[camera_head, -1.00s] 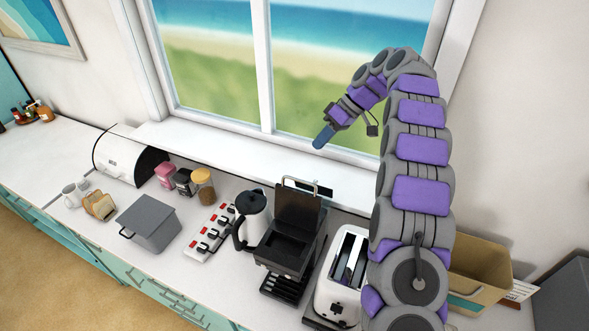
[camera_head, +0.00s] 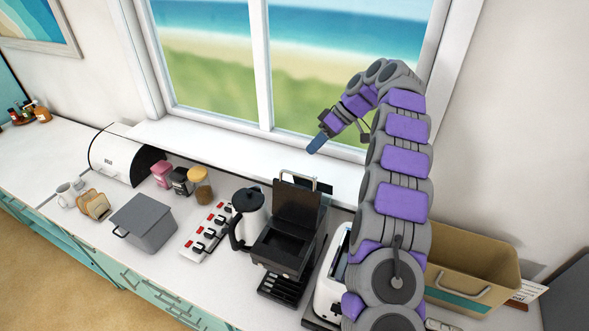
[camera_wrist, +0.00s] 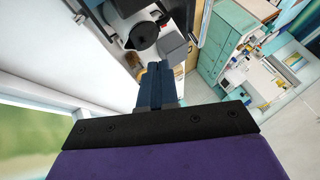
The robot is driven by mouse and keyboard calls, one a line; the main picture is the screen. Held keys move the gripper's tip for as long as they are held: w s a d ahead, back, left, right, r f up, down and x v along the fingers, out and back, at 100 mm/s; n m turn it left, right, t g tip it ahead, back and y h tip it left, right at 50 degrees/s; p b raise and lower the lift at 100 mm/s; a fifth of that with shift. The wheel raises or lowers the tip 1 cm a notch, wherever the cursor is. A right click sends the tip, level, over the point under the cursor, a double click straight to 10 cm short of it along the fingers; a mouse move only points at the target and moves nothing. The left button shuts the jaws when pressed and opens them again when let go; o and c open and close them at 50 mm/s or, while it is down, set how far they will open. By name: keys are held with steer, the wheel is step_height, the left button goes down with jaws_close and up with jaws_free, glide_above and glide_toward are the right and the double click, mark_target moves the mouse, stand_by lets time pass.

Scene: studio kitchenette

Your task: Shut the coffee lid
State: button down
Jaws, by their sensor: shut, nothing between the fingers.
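The black coffee machine (camera_head: 283,248) stands on the counter in the middle of the head view. Its lid (camera_head: 297,204) is raised and stands open toward the window, with a metal handle at its top. My gripper (camera_head: 317,144) is above and behind the lid, in front of the window, apart from it. Its blue fingers are shut with nothing between them. In the wrist view the shut fingers (camera_wrist: 156,85) point at the counter area. A dark part beside the round black kettle lid in that view may be the coffee machine; I cannot tell.
A power strip (camera_head: 208,232), a grey bin (camera_head: 143,222) and jars stand further left.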

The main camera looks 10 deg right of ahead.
steer(key=s+a+f+b, duration=0.2)
steer(key=a+f, duration=0.1)
steer(key=a, duration=0.4)
steer(key=shift+s+a+f, duration=0.25)
steer(key=shift+s+a, duration=0.1)
steer(key=shift+s, duration=0.05)
stand_by(0.3)
steer(key=shift+d, duration=0.3)
